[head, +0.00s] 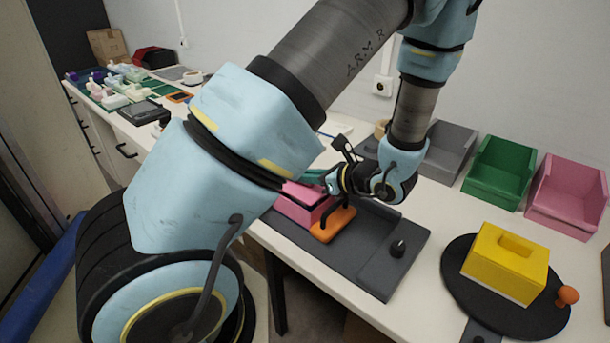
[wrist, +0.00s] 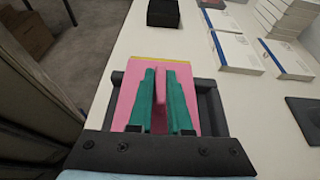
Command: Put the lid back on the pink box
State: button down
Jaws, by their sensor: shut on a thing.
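A pink block shape (head: 300,207), the pink box or its lid, sits low at the left part of a dark grey board on the table, partly behind my arm. In the wrist view a flat pink lid (wrist: 128,100) fills the space under my gripper (wrist: 166,72), with a thin yellow strip along its far edge. The two green fingers are closed on an upright pink ridge on the lid. In the head view my gripper (head: 318,177) is just above the pink shape, its fingers mostly hidden. I cannot tell whether lid and box touch.
An orange piece (head: 332,224) stands close to the pink shape. The grey board (head: 360,257) has a black knob. A yellow box (head: 507,262) rests on a black round plate (head: 457,285) at right. Grey, green (head: 500,170) and pink bins stand behind. White boxes (wrist: 235,52) lie beyond.

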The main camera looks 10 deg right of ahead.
jog(key=shift+f+b, duration=0.65)
jog(key=shift+f, duration=0.3)
jog(key=c, duration=0.8)
grip_release()
jog(key=shift+r, duration=0.1)
jog(key=shift+o, duration=0.2)
jog(key=b+v, duration=0.1)
jog(key=v, duration=0.9)
jog(key=shift+s+d+r+b, duration=0.15)
jog(key=shift+s+d+b, duration=0.1)
jog(key=shift+s+b, duration=0.1)
jog(key=a+r+n+g+h, duration=0.2)
jog(key=a+n+g+h, duration=0.6)
jog(key=a+n, duration=1.2)
jog(key=n+h, duration=0.1)
jog(key=n, duration=0.5)
jog(key=shift+r, duration=0.25)
